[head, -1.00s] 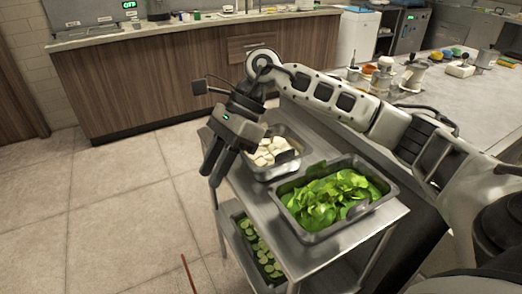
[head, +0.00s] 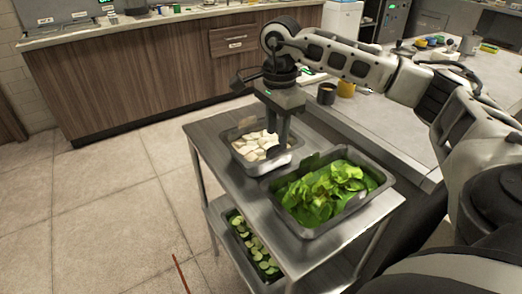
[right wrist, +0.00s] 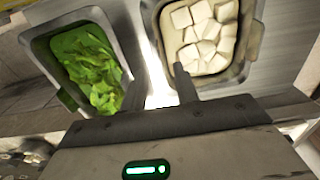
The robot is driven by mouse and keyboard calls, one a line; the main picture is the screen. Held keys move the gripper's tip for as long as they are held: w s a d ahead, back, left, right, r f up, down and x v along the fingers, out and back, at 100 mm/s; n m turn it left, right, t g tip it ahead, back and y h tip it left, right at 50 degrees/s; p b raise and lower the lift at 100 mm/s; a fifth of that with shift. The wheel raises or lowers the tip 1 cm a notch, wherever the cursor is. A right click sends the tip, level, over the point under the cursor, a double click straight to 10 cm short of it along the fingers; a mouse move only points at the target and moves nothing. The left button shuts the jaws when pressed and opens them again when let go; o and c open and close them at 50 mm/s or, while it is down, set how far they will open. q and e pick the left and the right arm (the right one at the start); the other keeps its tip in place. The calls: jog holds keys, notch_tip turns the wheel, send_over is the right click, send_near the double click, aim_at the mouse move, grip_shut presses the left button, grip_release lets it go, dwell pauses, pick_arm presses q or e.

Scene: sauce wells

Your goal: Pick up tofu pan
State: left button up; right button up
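The tofu pan (head: 262,167) is a steel pan of white tofu cubes on the upper shelf of a steel cart. In the right wrist view the tofu pan (right wrist: 170,42) is at the upper right. My right gripper (head: 278,142) points down at the pan's right side in the head view and hides part of its rim. In the right wrist view my right gripper (right wrist: 160,80) has its fingers apart, with one fingertip overlapping the pan's edge. I cannot tell whether it touches. My left gripper is not in view.
A pan of green leaves (head: 315,231) stands close beside the tofu pan. A pan of sliced cucumber (head: 236,241) is on the cart's (head: 200,136) lower shelf. A counter (head: 400,122) with cups and jars lies right of the cart.

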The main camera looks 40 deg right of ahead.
aim_at(276, 146)
notch_tip(276, 146, down, 6)
jog(key=shift+w+d+r, duration=0.1)
jog(key=shift+d+r, duration=0.05)
jog(key=shift+r, duration=0.05)
jog(key=shift+c, duration=0.2)
grip_shut()
dwell(1.3)
